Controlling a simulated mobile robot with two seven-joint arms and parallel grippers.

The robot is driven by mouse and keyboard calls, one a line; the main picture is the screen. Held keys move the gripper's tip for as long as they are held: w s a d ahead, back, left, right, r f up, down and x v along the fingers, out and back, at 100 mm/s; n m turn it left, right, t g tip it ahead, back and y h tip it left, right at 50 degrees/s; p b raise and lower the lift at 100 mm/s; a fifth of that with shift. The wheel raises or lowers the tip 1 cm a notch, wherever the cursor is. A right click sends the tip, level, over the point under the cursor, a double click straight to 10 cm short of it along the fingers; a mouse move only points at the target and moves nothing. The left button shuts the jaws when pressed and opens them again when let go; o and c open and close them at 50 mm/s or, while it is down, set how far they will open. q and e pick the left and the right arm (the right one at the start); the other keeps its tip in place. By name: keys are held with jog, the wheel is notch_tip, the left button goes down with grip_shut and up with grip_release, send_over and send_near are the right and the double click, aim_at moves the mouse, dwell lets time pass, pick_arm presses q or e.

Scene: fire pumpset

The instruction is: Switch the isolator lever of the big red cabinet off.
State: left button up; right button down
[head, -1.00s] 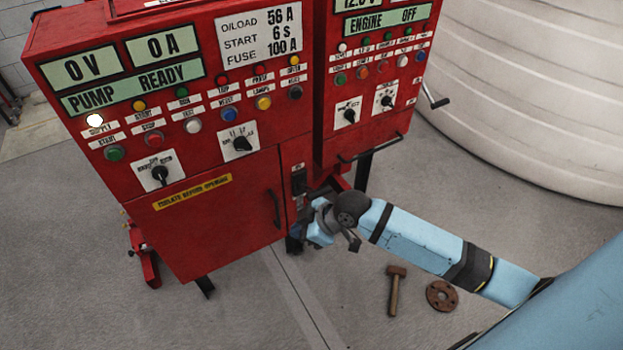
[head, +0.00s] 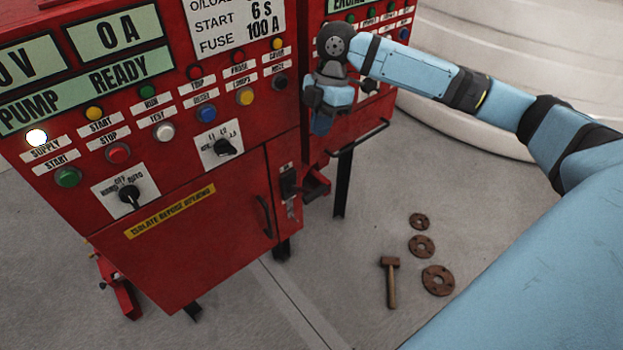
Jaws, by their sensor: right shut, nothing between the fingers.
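The big red cabinet (head: 80,180) fills the left of the head view, with lit "0 V", "0 A" and "PUMP READY" displays. The isolator lever (head: 288,183) is a small black part on the narrow strip at the cabinet's right edge, beside the door. It is small and dark, and I cannot tell its exact angle. My right gripper (head: 322,122) is shut and empty. It shows above and to the right of the lever, apart from it, in front of the gap between the two cabinets. My left gripper is not in view.
A black door handle (head: 265,216) sits left of the lever. A second red cabinet (head: 345,140) with a black bar handle (head: 358,143) stands close on the right. A hammer (head: 391,282) and rusty flanges (head: 437,280) lie on the floor. A white tank (head: 470,130) stands behind.

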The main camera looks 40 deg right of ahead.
send_near(312, 191)
jog(key=x, duration=0.5)
jog(key=shift+a+f, duration=0.15)
jog(key=shift+a, duration=0.1)
jog(key=shift+s+f, duration=0.2)
jog(key=shift+f, duration=0.55)
jog(key=shift+f, duration=0.1)
